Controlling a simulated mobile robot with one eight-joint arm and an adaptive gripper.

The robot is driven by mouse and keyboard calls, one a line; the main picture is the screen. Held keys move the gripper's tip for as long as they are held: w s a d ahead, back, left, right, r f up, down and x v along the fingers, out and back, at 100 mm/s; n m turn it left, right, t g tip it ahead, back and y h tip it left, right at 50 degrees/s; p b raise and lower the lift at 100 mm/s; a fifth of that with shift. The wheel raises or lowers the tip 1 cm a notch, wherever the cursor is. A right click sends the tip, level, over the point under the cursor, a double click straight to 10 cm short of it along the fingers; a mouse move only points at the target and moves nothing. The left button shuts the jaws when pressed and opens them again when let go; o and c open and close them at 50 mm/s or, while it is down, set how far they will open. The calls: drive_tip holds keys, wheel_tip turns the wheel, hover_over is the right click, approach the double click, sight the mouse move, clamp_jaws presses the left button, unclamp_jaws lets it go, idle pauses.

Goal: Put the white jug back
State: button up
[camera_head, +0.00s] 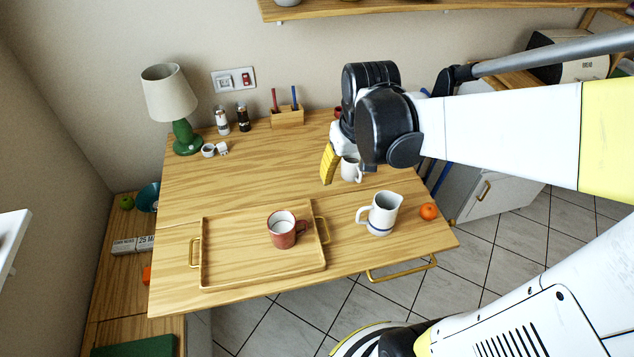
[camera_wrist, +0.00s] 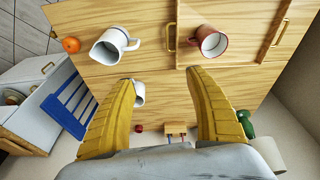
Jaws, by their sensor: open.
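The white jug (camera_head: 380,213), with a blue band near its base, stands upright on the wooden table near the front right, to the right of the tray. It also shows in the wrist view (camera_wrist: 108,48), at upper left, its handle toward the picture's right. My gripper (camera_head: 327,178) is above the table, behind and left of the jug and apart from it. In the wrist view its two yellow fingers (camera_wrist: 161,78) are spread with nothing held between them. A smaller white mug (camera_head: 351,169) stands behind the jug, partly hidden by my gripper.
A wooden tray (camera_head: 230,276) with gold handles holds a red-brown mug (camera_head: 283,232), left of the jug. An orange (camera_head: 428,211) lies just right of the jug. A lamp (camera_head: 182,120), shakers and a pen holder (camera_head: 287,118) line the back. The table's middle left is clear.

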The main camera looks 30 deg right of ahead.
drive_tip(key=s+a+r+n+t, duration=0.1)
drive_tip(key=s+a+r+t, duration=0.3)
drive_tip(key=a, duration=0.7)
drive_tip(key=shift+s+r+n+y, duration=0.3)
drive_tip(key=shift+s+r+y, duration=0.1)
drive_tip(key=shift+s+r, duration=0.6)
drive_tip(key=shift+f, duration=0.1)
